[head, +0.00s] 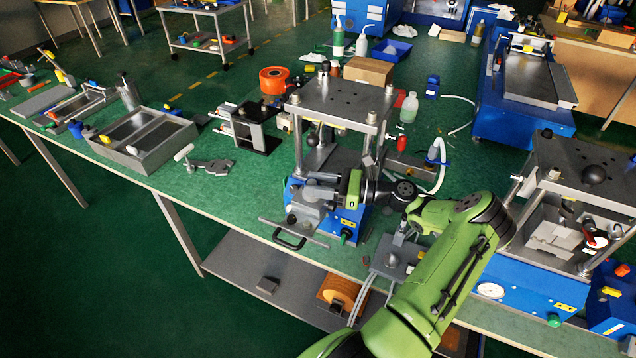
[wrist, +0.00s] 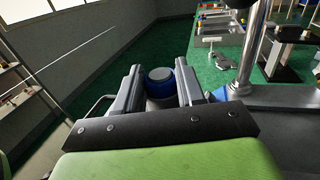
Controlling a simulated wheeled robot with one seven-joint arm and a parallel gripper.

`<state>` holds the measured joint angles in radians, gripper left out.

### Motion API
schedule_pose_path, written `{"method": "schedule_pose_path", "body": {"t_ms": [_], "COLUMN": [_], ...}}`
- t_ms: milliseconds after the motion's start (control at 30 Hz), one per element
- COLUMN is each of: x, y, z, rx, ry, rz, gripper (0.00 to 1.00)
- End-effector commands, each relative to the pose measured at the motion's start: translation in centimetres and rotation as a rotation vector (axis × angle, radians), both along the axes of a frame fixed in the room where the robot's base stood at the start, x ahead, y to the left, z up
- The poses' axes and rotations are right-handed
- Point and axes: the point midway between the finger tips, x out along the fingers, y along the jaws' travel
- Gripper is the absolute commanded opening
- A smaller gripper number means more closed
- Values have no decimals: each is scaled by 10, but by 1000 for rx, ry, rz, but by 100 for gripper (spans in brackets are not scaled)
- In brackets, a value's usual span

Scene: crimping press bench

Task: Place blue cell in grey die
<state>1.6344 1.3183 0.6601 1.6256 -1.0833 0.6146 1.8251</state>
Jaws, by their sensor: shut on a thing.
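My gripper (head: 318,187) reaches leftward over the front of the middle press. In the wrist view, its two grey fingers (wrist: 160,92) are shut on the blue cell (wrist: 160,88), a short blue cylinder with a grey top between them. In the head view I cannot pick the cell out clearly beside the fingers and press. A grey block (head: 303,216) sits low at the press front, just below the fingers. It may be the grey die, but its recess is hidden and I cannot tell for sure.
The middle press has a grey top plate (head: 342,100) on posts close behind my gripper, and a black front handle (head: 290,240). Another press (head: 580,190) stands at the right. A grey divided tray (head: 140,140) and a grey clamp (head: 208,164) lie left, with bare green bench between.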

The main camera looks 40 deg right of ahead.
Motion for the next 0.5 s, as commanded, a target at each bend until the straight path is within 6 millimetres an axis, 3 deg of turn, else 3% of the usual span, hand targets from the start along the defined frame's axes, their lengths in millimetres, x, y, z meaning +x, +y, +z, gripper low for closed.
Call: {"method": "schedule_pose_path", "body": {"t_ms": [33, 167, 200, 367, 500], "x": [-1, -1, -1, -2, -2], "y": [0, 0, 0, 1, 1], "z": [-9, -13, -13, -14, -14], "rx": [5, 5, 6, 7, 8], "ry": [21, 26, 27, 28, 27], "rz": [0, 1, 2, 4, 5], "gripper": [6, 6, 41, 64, 64]}}
